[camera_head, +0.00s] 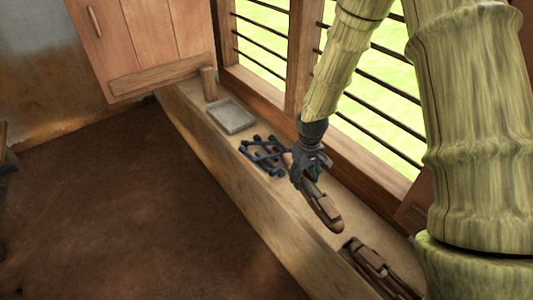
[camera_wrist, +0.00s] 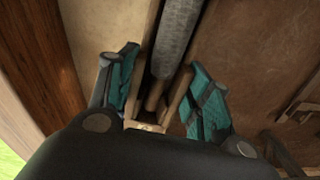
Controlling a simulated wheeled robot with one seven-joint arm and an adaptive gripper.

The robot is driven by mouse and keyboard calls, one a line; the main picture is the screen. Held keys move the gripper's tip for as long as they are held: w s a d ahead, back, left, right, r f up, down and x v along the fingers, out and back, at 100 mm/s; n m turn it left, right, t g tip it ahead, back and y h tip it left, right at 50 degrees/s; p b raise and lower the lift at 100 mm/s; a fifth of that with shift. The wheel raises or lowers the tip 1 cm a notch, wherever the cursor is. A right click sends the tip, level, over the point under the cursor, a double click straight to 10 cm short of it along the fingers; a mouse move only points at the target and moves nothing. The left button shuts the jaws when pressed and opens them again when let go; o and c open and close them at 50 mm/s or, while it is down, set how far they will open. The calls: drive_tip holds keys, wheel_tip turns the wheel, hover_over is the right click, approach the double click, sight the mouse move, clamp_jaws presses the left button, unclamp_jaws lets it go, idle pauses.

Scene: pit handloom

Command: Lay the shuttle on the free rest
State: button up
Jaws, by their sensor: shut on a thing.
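The shuttle (camera_head: 322,209) is a long brown wooden piece with a tapered end, held tilted above the sill. My gripper (camera_head: 308,178) is shut on it. In the wrist view my gripper (camera_wrist: 160,95) has its teal pads on both sides of the shuttle, whose grey wound core (camera_wrist: 177,38) runs away between wooden walls. A dark blue rack of crossed bars (camera_head: 263,154) stands on the sill just left of my gripper. Another brown wooden shuttle-like piece (camera_head: 368,262) lies at the lower right. I cannot tell which support is the free rest.
The long pale sill (camera_head: 225,150) runs under a barred window (camera_head: 262,45). A grey tray (camera_head: 232,117) and a short wooden cylinder (camera_head: 209,84) stand towards its far end, near a wooden cabinet (camera_head: 140,45). The brown floor (camera_head: 130,210) is open on the left.

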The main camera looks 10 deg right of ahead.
drive_tip(key=d+n+b, duration=0.2)
drive_tip(key=d+b, duration=0.1)
drive_tip(key=d, duration=0.8)
drive_tip(key=f+b, duration=0.9)
drive_tip(key=f, duration=0.1)
drive_tip(key=shift+w+a, duration=0.25)
drive_tip(key=shift+w, duration=0.15)
drive_tip(key=shift+f, duration=0.1)
drive_tip(key=o, duration=1.3)
